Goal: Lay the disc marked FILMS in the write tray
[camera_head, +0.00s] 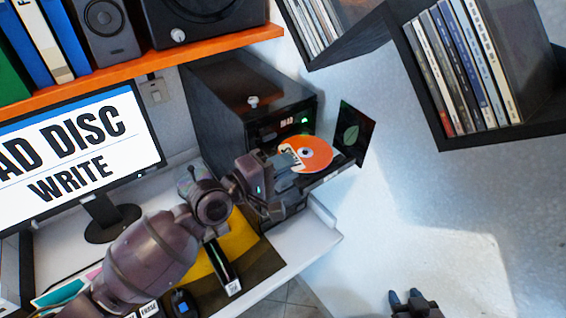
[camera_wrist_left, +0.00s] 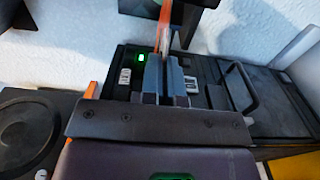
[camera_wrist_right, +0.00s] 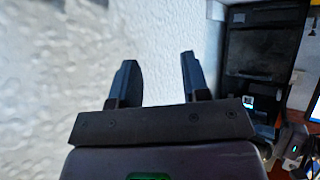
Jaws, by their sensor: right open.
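An orange disc (camera_head: 316,150) with a white label is tilted in front of the black disc tower (camera_head: 225,90); its lettering is partly covered by my fingers. My left gripper (camera_head: 288,160) is shut on the disc's near edge. In the left wrist view the disc (camera_wrist_left: 165,28) shows edge-on between the fingertips (camera_wrist_left: 166,75). A tray-like part (camera_head: 335,174) sticks out of the tower's front below the disc, partly hidden by it; I cannot read any write marking. My right gripper (camera_head: 412,298) is open and empty at the bottom, far from the tower.
A dark panel with a green leaf (camera_head: 353,135) stands just right of the disc. The monitor (camera_head: 75,150) reads "AD DISC WRITE". An orange shelf (camera_head: 200,48) and dark wall shelves with cases (camera_head: 465,65) are above.

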